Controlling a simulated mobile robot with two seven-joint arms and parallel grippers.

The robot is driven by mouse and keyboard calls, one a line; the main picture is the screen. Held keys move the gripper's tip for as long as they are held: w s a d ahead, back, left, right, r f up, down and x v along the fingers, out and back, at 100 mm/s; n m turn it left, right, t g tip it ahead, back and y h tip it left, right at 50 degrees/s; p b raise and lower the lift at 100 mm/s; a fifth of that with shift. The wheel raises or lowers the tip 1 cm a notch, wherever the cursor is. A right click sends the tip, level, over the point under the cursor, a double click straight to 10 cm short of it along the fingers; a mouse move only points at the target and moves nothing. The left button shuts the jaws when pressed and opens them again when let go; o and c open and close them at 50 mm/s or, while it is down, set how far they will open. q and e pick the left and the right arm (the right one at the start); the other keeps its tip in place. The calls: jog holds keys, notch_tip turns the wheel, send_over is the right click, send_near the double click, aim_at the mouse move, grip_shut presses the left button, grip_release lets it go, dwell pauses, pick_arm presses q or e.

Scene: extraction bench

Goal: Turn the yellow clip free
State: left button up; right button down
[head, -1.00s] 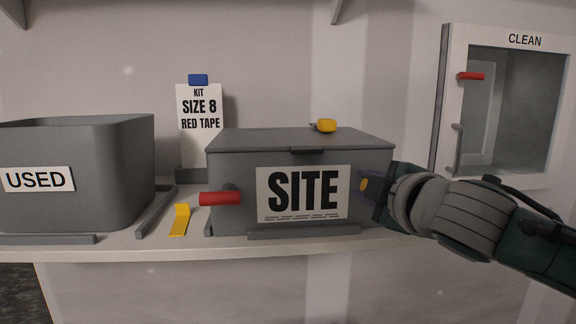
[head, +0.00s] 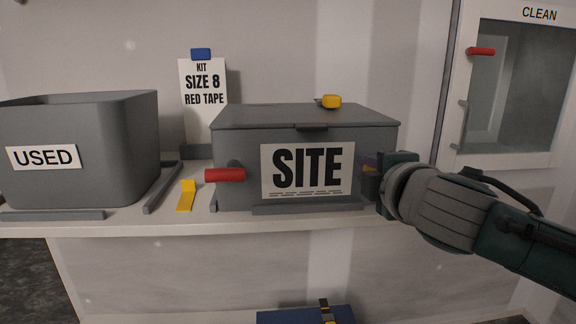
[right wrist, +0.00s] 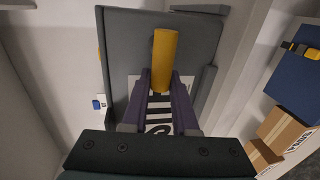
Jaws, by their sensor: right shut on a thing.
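The grey lidded box (head: 230,140) marked SITE stands on the shelf. A red clip (head: 225,175) sticks out at its front left. The yellow clip (head: 370,171) is at its front right, mostly hidden by my right gripper (head: 376,165) in the head view. In the right wrist view, the yellow clip (right wrist: 165,58) is a long rounded bar between the fingertips of my right gripper (right wrist: 161,80), which is shut on it. The box's label shows behind the fingers. Its turned angle is hard to judge. My left gripper is not in view.
A yellow object (head: 331,101) lies on the lid. A yellow wedge (head: 186,195) lies on the shelf (head: 130,222) left of the box. The USED bin (head: 110,150), a kit card (head: 203,110) and the CLEAN cabinet (head: 455,90) stand around. A blue case (head: 290,316) is below.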

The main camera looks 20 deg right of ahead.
jog(key=shift+f, duration=0.1)
jog(key=c, duration=0.7)
grip_release()
jog(key=shift+s+a+r, duration=0.1)
jog(key=shift+s+r, duration=0.1)
jog(key=shift+s, duration=0.2)
jog(key=p+v, duration=0.1)
jog(key=v, duration=0.8)
jog(key=shift+p, duration=0.3)
